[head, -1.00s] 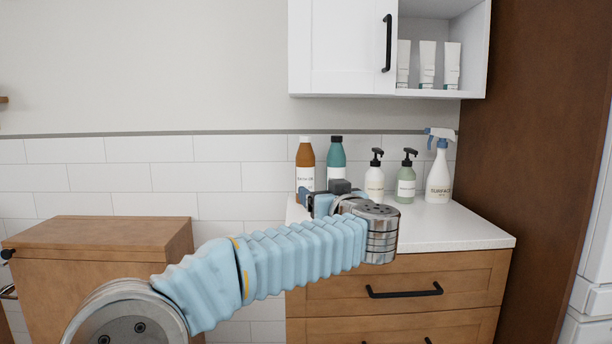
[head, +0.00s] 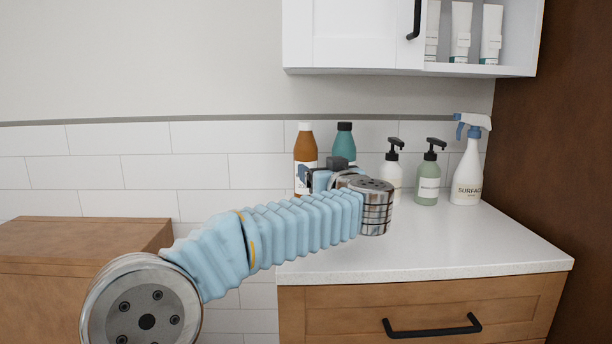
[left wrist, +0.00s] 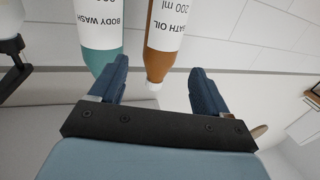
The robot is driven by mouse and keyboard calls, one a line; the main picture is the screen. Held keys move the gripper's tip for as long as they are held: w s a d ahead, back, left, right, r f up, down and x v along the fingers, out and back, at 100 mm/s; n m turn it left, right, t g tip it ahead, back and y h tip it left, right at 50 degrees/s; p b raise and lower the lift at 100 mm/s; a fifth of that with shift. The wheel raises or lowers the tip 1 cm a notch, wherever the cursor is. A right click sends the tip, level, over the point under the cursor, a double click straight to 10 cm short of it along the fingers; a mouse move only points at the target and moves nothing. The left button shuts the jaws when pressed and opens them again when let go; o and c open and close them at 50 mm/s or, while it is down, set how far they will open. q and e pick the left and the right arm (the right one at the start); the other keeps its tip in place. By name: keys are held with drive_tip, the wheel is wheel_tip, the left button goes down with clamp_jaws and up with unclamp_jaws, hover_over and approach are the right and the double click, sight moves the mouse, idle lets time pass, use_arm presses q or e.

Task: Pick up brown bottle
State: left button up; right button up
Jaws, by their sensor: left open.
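The brown bottle (head: 305,146) with a white cap and white label stands at the back left of the white counter. In the left wrist view the brown bottle (left wrist: 166,38) appears upside down, labelled bath oil, its cap toward the space between my fingers. My left gripper (left wrist: 157,88) is open and empty, its two blue fingers on either side of the cap's line in that view. In the head view my left gripper (head: 312,177) is in front of the bottle and hides its lower part. I cannot tell whether they touch. My right gripper is not in view.
A teal bottle (head: 344,141) stands just right of the brown one; it also shows in the left wrist view (left wrist: 103,62). Two pump bottles, white (head: 394,172) and green (head: 428,174), and a spray bottle (head: 467,172) stand further right. A wall cabinet (head: 350,40) hangs above. The front counter is clear.

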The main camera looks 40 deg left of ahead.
sight(306, 160)
use_arm(q)
drive_tip(key=p+x, duration=0.1)
drive_tip(key=x, duration=1)
drive_tip(key=shift+a+f, duration=0.15)
drive_tip(key=shift+a, duration=0.2)
drive_tip(key=c, duration=1.1)
